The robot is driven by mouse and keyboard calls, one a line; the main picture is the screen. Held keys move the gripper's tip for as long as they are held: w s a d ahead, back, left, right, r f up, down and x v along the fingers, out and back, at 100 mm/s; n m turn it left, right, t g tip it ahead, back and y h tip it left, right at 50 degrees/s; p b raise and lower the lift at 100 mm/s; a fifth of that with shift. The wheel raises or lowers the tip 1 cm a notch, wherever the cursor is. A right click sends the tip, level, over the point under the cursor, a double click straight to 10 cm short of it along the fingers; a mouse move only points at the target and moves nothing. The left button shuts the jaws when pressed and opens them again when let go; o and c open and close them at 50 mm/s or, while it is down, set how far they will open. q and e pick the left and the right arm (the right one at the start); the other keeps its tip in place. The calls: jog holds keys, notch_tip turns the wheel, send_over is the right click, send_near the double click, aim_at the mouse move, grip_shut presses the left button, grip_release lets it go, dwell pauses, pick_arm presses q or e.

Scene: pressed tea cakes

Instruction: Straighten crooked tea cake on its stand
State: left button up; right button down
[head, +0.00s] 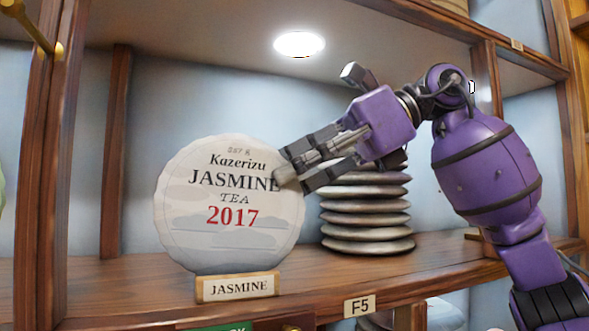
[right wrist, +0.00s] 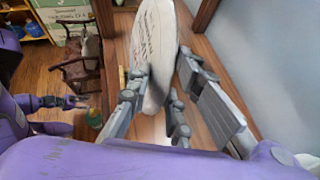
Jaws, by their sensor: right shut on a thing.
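The round white jasmine tea cake (head: 230,243) stands upright on its small wooden stand (head: 237,287) on the shelf. Its face reads Kazerizu Jasmine Tea 2017. My right gripper (head: 290,177) is shut on the cake's right edge, with one finger across the front face. In the right wrist view the cake (right wrist: 155,40) shows nearly edge-on between the fingers (right wrist: 160,92). My left gripper (right wrist: 72,102) shows small at the left of the right wrist view; its jaws are too small to read.
A stack of several pale discs (head: 366,218) stands right of the cake, behind my right gripper. Wooden uprights (head: 117,150) divide the shelf (head: 120,290). An F5 tag (head: 359,306) is on the shelf's front edge. A chair (right wrist: 82,70) stands on the floor beyond.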

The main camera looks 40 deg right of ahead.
jog(key=c, duration=0.8)
grip_release()
jog(key=shift+c, duration=0.2)
jog(key=shift+d, duration=0.1)
pick_arm(q)
jog(key=shift+w+r+p, duration=0.3)
jog(key=shift+r, duration=0.1)
pick_arm(e)
jog(key=shift+s+d+r, duration=0.15)
jog(key=shift+d+r, duration=0.3)
jog(key=shift+d, duration=0.35)
pick_arm(q)
jog(key=shift+w+r, duration=0.1)
pick_arm(e)
jog(key=shift+d+r, duration=0.1)
jog(key=shift+d, duration=0.05)
pick_arm(q)
jog(key=shift+w+r, duration=0.25)
jog(key=shift+r, duration=0.1)
pick_arm(e)
jog(key=shift+s+d+r, duration=0.2)
jog(key=shift+d+r, duration=0.15)
jog(key=shift+d, duration=0.4)
